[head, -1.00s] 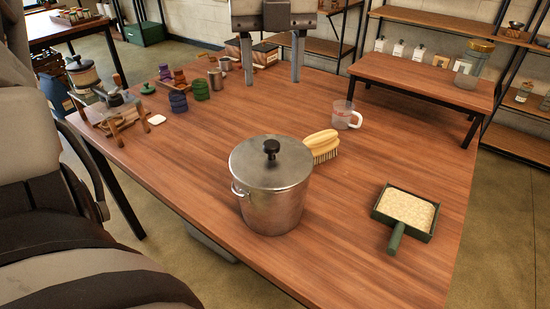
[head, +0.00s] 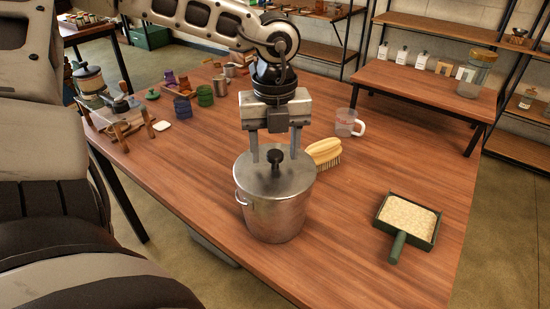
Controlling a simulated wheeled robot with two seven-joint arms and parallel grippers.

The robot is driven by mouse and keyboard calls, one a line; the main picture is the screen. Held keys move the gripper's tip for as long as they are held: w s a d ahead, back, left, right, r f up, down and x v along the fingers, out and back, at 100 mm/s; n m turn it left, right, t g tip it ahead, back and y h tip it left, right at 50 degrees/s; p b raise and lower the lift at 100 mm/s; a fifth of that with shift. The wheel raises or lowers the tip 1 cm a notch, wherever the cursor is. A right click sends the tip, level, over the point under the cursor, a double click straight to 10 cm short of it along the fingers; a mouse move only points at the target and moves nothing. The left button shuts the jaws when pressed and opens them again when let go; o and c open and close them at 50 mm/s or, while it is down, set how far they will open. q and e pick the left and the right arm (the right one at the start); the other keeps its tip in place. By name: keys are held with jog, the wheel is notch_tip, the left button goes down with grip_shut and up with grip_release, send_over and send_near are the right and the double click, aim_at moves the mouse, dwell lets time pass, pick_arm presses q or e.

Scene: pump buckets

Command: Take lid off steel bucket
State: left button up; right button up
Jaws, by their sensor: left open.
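The steel bucket (head: 276,217) stands upright on the wooden table near its front middle. Its flat steel lid (head: 257,183) sits on top, with a small black knob (head: 275,160) at the centre. My left gripper (head: 275,158) points straight down over the lid. Its two fingers are apart, one on each side of the knob, with the tips close to the lid. I cannot tell whether the fingers touch the knob or the lid. My right gripper is not in view.
A wooden brush (head: 324,150) lies just behind the bucket to the right, with a clear cup (head: 346,123) beyond it. A green dustpan-like scoop (head: 408,218) of pale grains lies at the right. Spools (head: 182,107) stand at the back left.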

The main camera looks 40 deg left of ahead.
pick_arm(q)
grip_shut()
notch_tip(320, 180, up, 10)
notch_tip(320, 180, up, 6)
jog(key=p, duration=0.3)
send_over(275, 153)
jog(key=shift+f, duration=0.2)
dwell(1.1)
